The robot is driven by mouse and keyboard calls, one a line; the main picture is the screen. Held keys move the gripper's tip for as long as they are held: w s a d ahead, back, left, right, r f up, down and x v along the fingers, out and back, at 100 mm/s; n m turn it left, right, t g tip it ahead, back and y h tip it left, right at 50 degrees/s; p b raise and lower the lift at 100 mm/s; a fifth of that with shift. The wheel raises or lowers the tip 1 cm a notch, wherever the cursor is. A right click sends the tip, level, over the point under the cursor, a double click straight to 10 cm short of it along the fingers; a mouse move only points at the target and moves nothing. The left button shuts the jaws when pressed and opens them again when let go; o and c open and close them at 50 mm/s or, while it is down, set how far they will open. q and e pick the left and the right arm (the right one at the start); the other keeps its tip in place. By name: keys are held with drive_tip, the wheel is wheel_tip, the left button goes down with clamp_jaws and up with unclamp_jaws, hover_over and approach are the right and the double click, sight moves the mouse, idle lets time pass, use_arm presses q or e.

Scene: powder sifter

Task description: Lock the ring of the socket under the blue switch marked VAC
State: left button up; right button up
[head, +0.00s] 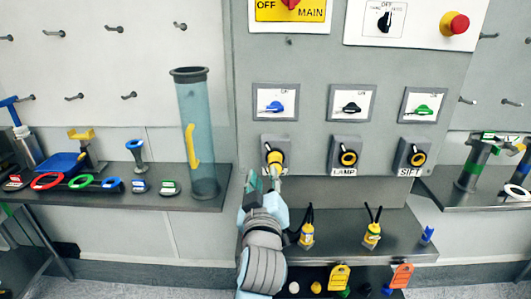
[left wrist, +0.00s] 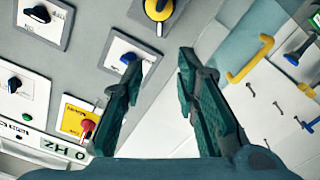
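The blue switch (head: 275,106) is at the left of a row of three on the grey panel. It also shows in the left wrist view (left wrist: 128,57). Below it is a socket with a yellow ring (head: 274,157) and dark centre, partly cut off at the top of the left wrist view (left wrist: 158,9). My left gripper (head: 264,180) is just below this socket in the head view and covers the place of its label. Its two dark green fingers (left wrist: 160,60) are apart with nothing between them. My right gripper is not in view.
Two like sockets, LAMP (head: 347,157) and SIFT (head: 414,157), are to the right. Yellow plugs (head: 307,234) with black leads stand on the shelf (head: 400,250) below. A clear blue tube (head: 200,140) stands on the left shelf. A red emergency button (head: 455,23) is upper right.

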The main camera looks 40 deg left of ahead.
sight(267, 146)
use_arm(q)
drive_tip(key=x, duration=1.4)
drive_tip(key=shift+w+f, duration=0.15)
drive_tip(key=shift+w, duration=0.1)
clamp_jaws()
